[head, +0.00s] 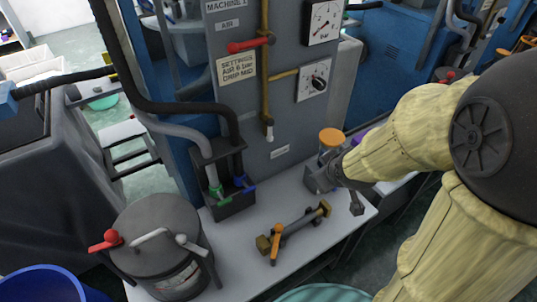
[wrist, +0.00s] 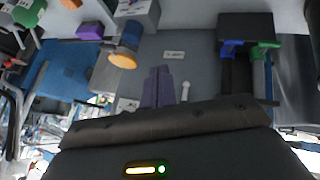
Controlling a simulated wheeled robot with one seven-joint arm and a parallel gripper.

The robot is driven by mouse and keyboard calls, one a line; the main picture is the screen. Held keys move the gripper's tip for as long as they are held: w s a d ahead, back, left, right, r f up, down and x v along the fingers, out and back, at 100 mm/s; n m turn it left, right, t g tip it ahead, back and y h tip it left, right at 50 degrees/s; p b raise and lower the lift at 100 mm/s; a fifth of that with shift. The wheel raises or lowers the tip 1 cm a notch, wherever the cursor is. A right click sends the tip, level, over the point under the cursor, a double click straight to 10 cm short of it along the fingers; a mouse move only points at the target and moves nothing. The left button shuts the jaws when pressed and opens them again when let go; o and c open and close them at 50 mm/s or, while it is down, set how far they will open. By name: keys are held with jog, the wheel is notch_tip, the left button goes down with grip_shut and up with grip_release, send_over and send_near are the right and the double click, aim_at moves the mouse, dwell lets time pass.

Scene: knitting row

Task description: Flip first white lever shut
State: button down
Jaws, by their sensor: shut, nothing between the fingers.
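A small white lever (head: 268,131) hangs down at the lower end of the brass pipe on the grey machine panel. A small white lever-like piece, seemingly the same one, shows in the wrist view (wrist: 186,92), just right of my fingers. My gripper (wrist: 157,88) is shut and empty, its fingers together in front of the grey panel. The fingers look apart from the white piece. In the head view my arm comes in from the right, and its end is beside the orange-topped cylinder (head: 331,138); the fingertips are hard to make out there.
A red lever (head: 250,44) sits higher on the pipe. A black box (head: 231,185) with green and blue levers stands left on the bench (head: 235,255). A brass-ended bar (head: 300,226) with an orange lever lies in front. A grey pot (head: 158,240) stands at left.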

aim_at(270, 131)
jog(key=w+a+f+n+t+y+b, duration=0.3)
jog(key=a+n+b, duration=0.3)
jog(key=n+b, duration=0.2)
jog(key=w+a+f+n+t+y+b, duration=0.3)
jog(key=a+n+t+y+b, duration=0.1)
jog(key=n+b, duration=0.5)
jog(key=a+y+b, duration=0.1)
jog(key=a, duration=0.1)
jog(key=shift+a+f+t+y, duration=0.3)
jog(key=shift+a+f+t, duration=0.05)
jog(key=shift+f+t, duration=0.05)
jog(key=w+a+p, duration=0.2)
jog(key=w+p, duration=0.9)
jog(key=shift+w+a, duration=0.15)
jog(key=shift+w, duration=0.05)
